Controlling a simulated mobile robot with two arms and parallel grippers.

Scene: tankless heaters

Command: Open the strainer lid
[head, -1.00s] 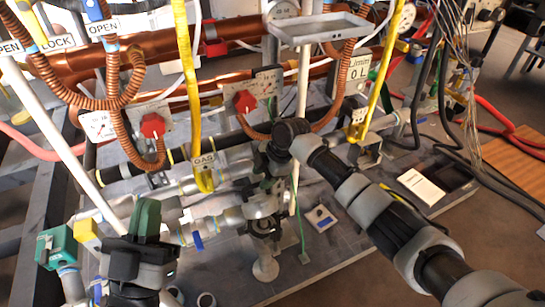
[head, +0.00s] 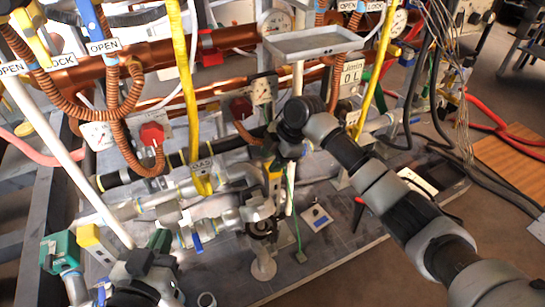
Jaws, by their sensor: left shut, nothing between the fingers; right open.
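A silvery fitting (head: 257,208) stands on a short upright at the middle of the board; I take it for the strainer, but its lid cannot be made out. My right gripper (head: 272,180) points down from above, right at the top of this fitting. It is open, with its fingertips partly hidden against the metal; contact cannot be told. My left gripper (head: 158,242) is at the lower left, in front of the pipes and apart from the fitting. Its green fingers are shut and empty.
Silvery pipes with a blue lever (head: 196,242) run just left of the fitting. A yellow hose (head: 177,90) hangs in front of the copper pipes. A grey tray (head: 313,41) sits above. The grey board (head: 325,245) has clear room at front right.

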